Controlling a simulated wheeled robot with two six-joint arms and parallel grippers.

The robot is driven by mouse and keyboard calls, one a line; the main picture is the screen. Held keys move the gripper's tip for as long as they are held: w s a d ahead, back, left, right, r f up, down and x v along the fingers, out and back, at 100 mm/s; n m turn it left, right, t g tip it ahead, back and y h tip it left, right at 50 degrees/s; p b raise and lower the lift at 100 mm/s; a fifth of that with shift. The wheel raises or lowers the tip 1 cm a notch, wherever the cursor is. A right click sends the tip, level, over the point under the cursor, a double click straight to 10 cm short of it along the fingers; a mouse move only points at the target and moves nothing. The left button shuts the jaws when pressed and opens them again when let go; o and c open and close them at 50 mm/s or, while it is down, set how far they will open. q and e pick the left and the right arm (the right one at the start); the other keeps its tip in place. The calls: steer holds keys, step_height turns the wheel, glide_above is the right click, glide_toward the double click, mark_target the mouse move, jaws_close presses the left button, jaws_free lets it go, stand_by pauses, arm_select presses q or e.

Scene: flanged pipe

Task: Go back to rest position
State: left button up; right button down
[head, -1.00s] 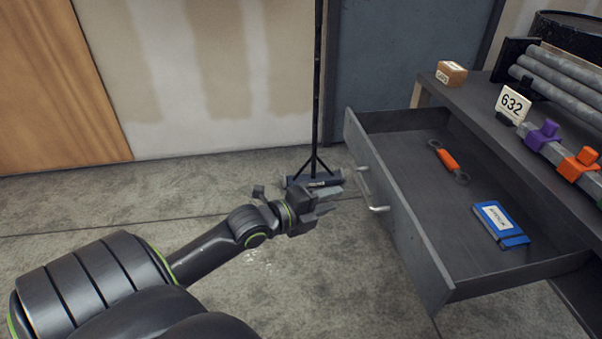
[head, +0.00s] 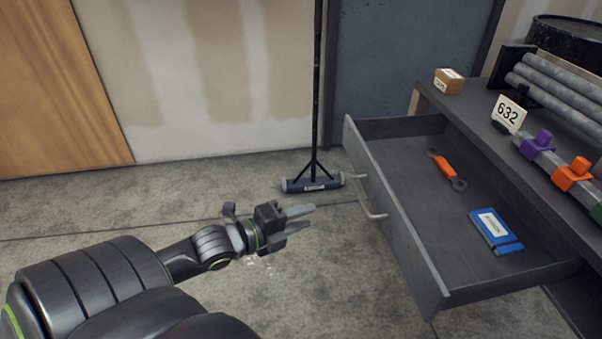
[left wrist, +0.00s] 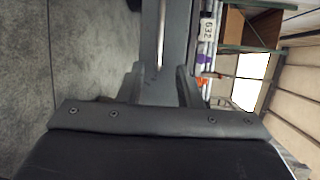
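My left gripper (head: 308,217) is in the left-middle of the head view, over the concrete floor. Its two grey fingers are apart with nothing between them, and they point right toward the drawer. In the left wrist view (left wrist: 160,85) the fingers also stand apart, with a grey panel and a metal bar beyond them. The grey drawer (head: 400,225) is pulled open on the right. Its metal handle (head: 372,203) is clear of the gripper. My right gripper is in neither view.
An orange-handled wrench (head: 446,169) and a blue box (head: 496,232) lie in the drawer. The bench (head: 470,103) carries pipes (head: 558,80), a 632 sign (head: 508,114), a small cardboard box (head: 448,81) and coloured clamps (head: 572,174). A broom (head: 314,183) stands by the wall. Floor around the gripper is clear.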

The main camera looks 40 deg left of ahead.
arm_select(q)
steer(key=shift+f, duration=0.1)
